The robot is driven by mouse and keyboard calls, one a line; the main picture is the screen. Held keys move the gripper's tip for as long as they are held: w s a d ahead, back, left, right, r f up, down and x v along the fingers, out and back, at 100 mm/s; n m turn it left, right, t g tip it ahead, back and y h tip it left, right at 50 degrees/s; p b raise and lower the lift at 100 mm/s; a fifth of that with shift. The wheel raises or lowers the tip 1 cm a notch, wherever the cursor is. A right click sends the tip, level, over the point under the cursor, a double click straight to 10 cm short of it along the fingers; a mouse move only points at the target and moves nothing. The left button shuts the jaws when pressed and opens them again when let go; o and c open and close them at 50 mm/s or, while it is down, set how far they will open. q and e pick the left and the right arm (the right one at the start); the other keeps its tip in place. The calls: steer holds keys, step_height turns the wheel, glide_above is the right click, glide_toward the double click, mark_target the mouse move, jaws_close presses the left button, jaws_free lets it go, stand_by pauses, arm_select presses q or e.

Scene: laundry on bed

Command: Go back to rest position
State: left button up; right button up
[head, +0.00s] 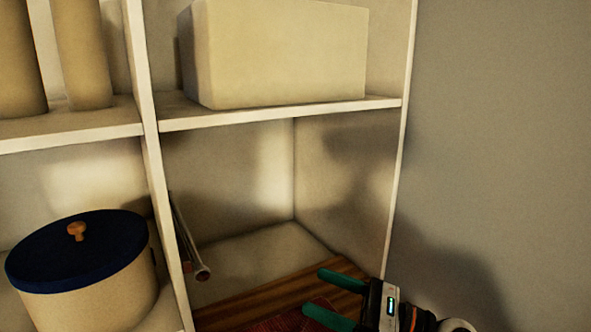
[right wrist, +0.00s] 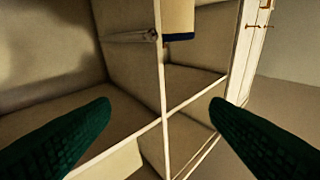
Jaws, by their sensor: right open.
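My right gripper (head: 314,291) is at the bottom right of the head view, in front of the lower right shelf compartment. Its two green fingers point left and are apart, with nothing between them. In the right wrist view my right gripper (right wrist: 160,103) shows both fingers wide apart and empty, facing the shelf unit. My left gripper is in neither view.
A white shelf unit (head: 150,110) fills the left. It holds a beige box (head: 285,55), a round blue-lidded box (head: 85,285) and tall cylinders. A thin rod (head: 188,240) is at the divider. Below are a wooden surface (head: 250,303) and dark red material (head: 285,322).

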steer(key=w+d+f+m+t+h, duration=0.15)
steer(key=d+m+t+h, duration=0.45)
steer(key=m, duration=0.8)
steer(key=w+d+f+m+t+h, duration=0.15)
steer(key=d+m+t+h, duration=0.35)
steer(key=m+t+h, duration=0.65)
steer(key=s+d+f+m+g+h, duration=0.3)
steer(key=d+f+m+g, duration=0.2)
steer(key=f+m+g, duration=0.5)
steer(key=s+f+m+g+y, duration=0.1)
steer(key=s+f+m+g, duration=1.05)
steer(key=s+f, duration=0.95)
step_height(320, 180, down, 29)
steer(key=s+b, duration=0.3)
steer(key=b, duration=0.3)
steer(key=s+d+f+g+b, duration=0.1)
steer(key=s+f+b, duration=0.3)
steer(key=s+f, duration=1.2)
step_height(320, 180, down, 4)
steer(key=shift+d+r+g, duration=0.1)
steer(key=shift+d+g, duration=0.3)
steer(key=shift+d, duration=0.3)
